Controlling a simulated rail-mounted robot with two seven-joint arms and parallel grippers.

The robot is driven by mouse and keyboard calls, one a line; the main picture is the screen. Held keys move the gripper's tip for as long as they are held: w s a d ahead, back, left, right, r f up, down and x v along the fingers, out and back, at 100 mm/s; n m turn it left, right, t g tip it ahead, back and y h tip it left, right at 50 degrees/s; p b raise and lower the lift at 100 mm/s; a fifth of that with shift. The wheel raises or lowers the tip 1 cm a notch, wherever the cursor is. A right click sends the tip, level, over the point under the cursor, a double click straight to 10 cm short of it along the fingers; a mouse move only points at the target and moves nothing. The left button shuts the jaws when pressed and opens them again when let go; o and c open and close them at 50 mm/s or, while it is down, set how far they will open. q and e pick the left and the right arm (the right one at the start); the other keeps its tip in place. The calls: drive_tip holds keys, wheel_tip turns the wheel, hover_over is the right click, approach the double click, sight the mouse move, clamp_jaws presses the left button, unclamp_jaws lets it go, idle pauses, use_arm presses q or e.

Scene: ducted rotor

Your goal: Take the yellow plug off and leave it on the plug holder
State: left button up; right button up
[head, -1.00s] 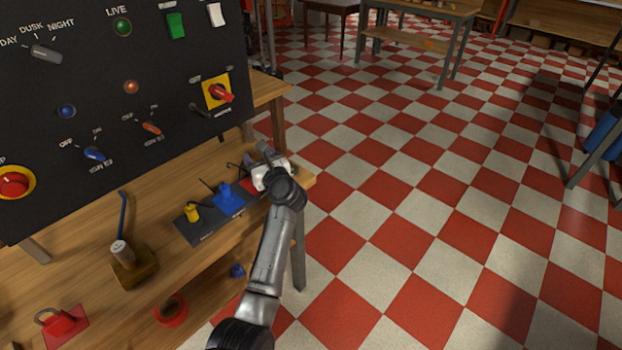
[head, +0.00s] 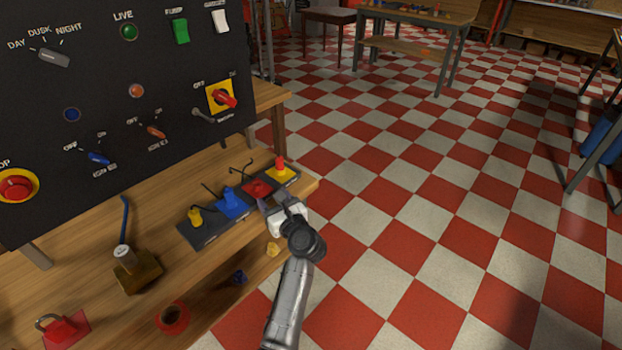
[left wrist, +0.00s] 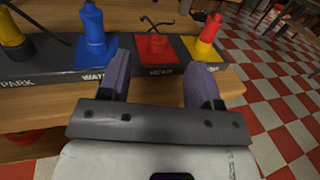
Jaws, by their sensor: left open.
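A yellow plug (head: 195,217) stands upright on the left section of a dark plug strip (head: 207,236); the left wrist view shows it (left wrist: 14,32) at the section marked PARK. A blue plug (left wrist: 93,35) stands on the WATER section. A low red piece (left wrist: 157,48) sits on the HEAT section with no tall plug on it. At the right end, a red-topped piece stands on a yellow base (left wrist: 202,50). My left gripper (left wrist: 160,84) is open and empty, in front of the HEAT and right-end sections, its fingers apart from them. My right gripper is not in view.
A black control panel (head: 120,150) rises behind the wooden bench (head: 150,215). A brass block with a lever (head: 136,272) and a red padlock-shaped piece (head: 62,328) are to the left. Small yellow (head: 272,249) and blue (head: 239,277) pieces lie below the bench edge. Open floor is right.

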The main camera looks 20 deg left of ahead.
use_arm(q)
drive_tip(key=w+d+r+m+t+h, duration=0.2)
drive_tip(key=d+r+m+t+h, duration=0.2)
drive_tip(key=m, duration=0.5)
drive_tip(key=w+d+r+m+t+h, duration=0.1)
drive_tip(key=d+r+m+t+h, duration=0.3)
drive_tip(key=m, duration=0.5)
drive_tip(key=shift+w+d+m+t+h, duration=0.5)
drive_tip(key=shift+d+t, duration=0.45)
drive_tip(key=shift+t, duration=0.95)
drive_tip(key=shift+s, duration=0.1)
